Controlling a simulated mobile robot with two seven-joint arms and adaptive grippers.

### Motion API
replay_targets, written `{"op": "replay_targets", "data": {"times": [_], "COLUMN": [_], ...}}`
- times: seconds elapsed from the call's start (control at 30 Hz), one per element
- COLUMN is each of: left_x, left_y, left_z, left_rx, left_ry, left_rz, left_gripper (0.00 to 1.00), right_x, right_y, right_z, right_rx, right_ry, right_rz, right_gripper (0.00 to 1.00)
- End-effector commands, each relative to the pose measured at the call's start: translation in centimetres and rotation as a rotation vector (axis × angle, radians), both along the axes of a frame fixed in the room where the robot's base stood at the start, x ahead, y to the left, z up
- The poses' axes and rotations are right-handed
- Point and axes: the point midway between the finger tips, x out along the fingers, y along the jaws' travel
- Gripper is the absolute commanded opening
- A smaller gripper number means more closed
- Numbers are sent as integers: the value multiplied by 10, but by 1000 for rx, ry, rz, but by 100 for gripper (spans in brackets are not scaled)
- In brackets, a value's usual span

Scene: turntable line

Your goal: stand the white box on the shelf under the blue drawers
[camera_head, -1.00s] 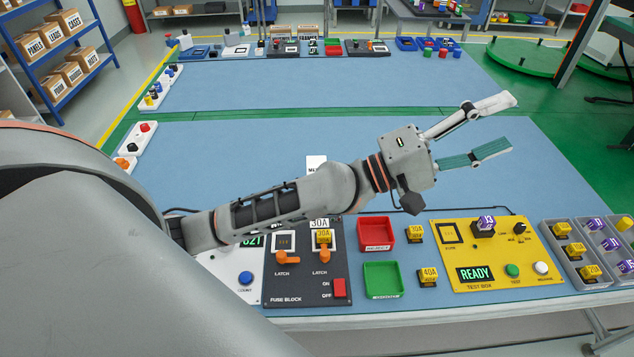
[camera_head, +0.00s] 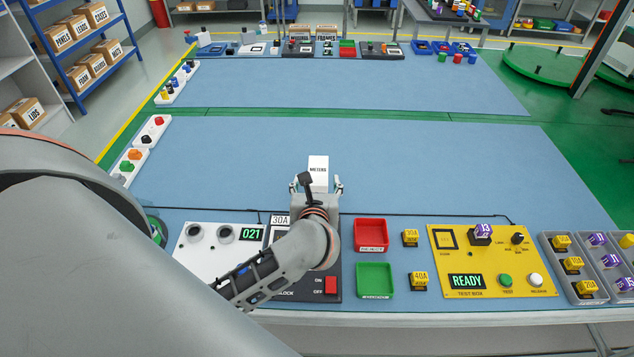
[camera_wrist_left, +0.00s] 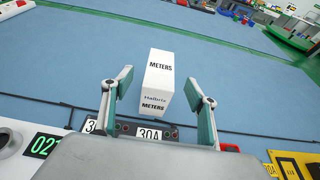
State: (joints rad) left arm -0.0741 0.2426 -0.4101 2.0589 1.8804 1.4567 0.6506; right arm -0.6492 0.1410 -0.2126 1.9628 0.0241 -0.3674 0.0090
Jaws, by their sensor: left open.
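The white box (camera_head: 318,172), labelled METERS, stands upright on the blue work surface. It also shows in the left wrist view (camera_wrist_left: 158,78). My left gripper (camera_head: 317,186) is open at the near side of the box. In the left wrist view, the open fingers (camera_wrist_left: 160,85) show to the left and right of the box, with a gap on each side. How deep the box is between them I cannot tell. I cannot make out the blue drawers or the shelf under them with certainty. My right gripper is not in view.
A fuse block panel (camera_head: 333,268) lies partly under my left arm. Red (camera_head: 371,235) and green (camera_head: 374,280) trays and a yellow test box (camera_head: 490,262) stand to its right. A blue rack (camera_head: 75,45) holds cartons at the back left. The mat beyond the white box is clear.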

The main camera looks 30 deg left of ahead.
Motion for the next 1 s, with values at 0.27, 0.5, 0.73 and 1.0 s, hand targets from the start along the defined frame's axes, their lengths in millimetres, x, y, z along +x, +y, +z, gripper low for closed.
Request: {"op": "replay_targets", "data": {"times": [0.27, 0.5, 0.73, 1.0], "left_x": [25, 50, 53, 52], "left_y": [15, 29, 31, 31], "left_z": [-10, -22, -25, -25], "left_rx": [7, 7, 4, 5], "left_ry": [-2, -3, -2, -2], "left_rz": [-1, -3, -2, -2], "left_gripper": [58, 58, 58, 6], "right_x": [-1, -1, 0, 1], "right_y": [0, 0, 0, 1], "right_z": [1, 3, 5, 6], "right_rx": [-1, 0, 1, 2], "right_ry": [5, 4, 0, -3], "right_rz": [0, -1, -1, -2], "right_gripper": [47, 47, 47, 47]}}
